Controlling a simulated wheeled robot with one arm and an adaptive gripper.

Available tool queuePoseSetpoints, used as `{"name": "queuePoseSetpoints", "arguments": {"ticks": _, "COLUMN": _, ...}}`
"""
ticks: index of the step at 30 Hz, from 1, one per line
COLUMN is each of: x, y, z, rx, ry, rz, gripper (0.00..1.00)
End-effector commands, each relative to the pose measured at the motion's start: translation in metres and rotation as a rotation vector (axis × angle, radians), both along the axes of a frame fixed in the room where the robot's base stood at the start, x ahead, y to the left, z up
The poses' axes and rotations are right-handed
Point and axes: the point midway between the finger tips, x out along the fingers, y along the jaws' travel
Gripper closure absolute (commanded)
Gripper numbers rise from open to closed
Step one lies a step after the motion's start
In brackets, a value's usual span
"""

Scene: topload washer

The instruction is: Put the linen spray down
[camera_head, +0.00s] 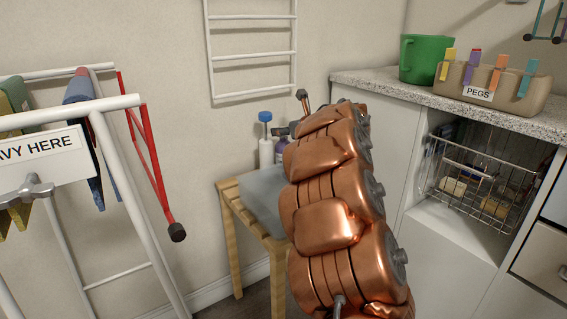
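My copper arm (335,205) rises from the bottom and reaches toward a small wooden table (226,190). The arm hides most of my gripper, and I cannot see its fingers or their opening. A purple bottle (281,150) shows partly beside the arm, over the back of the table; it may be the linen spray. A dark part at its top may be a spray head or part of my gripper. I cannot tell whether this bottle is held or standing. A white bottle with a blue cap (265,143) is just left of it.
A grey folded cloth (260,192) covers much of the table. A white drying rack (118,130) stands at left. At right, the counter (385,82) bears a green bucket (422,58) and a peg holder (480,82). A wire basket (480,185) sits in an alcove below.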

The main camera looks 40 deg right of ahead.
Motion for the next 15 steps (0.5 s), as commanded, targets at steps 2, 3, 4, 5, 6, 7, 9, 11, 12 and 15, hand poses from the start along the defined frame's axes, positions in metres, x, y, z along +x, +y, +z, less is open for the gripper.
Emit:
{"name": "queuePoseSetpoints", "arguments": {"ticks": 2, "x": 0.0067, "y": 0.0, "z": -0.0034, "rx": -0.001, "ry": -0.001, "rz": 0.004, "gripper": 0.42}}
{"name": "queuePoseSetpoints", "arguments": {"ticks": 3, "x": 0.0086, "y": -0.0001, "z": -0.0038, "rx": -0.001, "ry": -0.001, "rz": 0.004, "gripper": 0.42}}
{"name": "queuePoseSetpoints", "arguments": {"ticks": 4, "x": 0.0095, "y": -0.0003, "z": -0.0039, "rx": 0.0, "ry": -0.001, "rz": 0.003, "gripper": 0.42}}
{"name": "queuePoseSetpoints", "arguments": {"ticks": 5, "x": 0.0102, "y": -0.0005, "z": -0.0041, "rx": 0.0, "ry": -0.001, "rz": 0.003, "gripper": 0.42}}
{"name": "queuePoseSetpoints", "arguments": {"ticks": 6, "x": 0.0106, "y": -0.0007, "z": -0.0041, "rx": 0.0, "ry": 0.0, "rz": 0.002, "gripper": 0.42}}
{"name": "queuePoseSetpoints", "arguments": {"ticks": 7, "x": 0.0107, "y": -0.0008, "z": -0.004, "rx": 0.001, "ry": 0.0, "rz": 0.002, "gripper": 0.42}}
{"name": "queuePoseSetpoints", "arguments": {"ticks": 9, "x": 0.0106, "y": -0.0009, "z": -0.0038, "rx": 0.0, "ry": 0.0, "rz": 0.001, "gripper": 0.42}}
{"name": "queuePoseSetpoints", "arguments": {"ticks": 11, "x": 0.0104, "y": -0.001, "z": -0.0037, "rx": 0.0, "ry": 0.0, "rz": 0.001, "gripper": 0.42}}
{"name": "queuePoseSetpoints", "arguments": {"ticks": 12, "x": 0.0104, "y": -0.0011, "z": -0.0037, "rx": 0.0, "ry": 0.0, "rz": 0.001, "gripper": 0.42}}
{"name": "queuePoseSetpoints", "arguments": {"ticks": 15, "x": 0.0103, "y": -0.0012, "z": -0.0037, "rx": 0.0, "ry": 0.0, "rz": 0.0, "gripper": 0.53}}
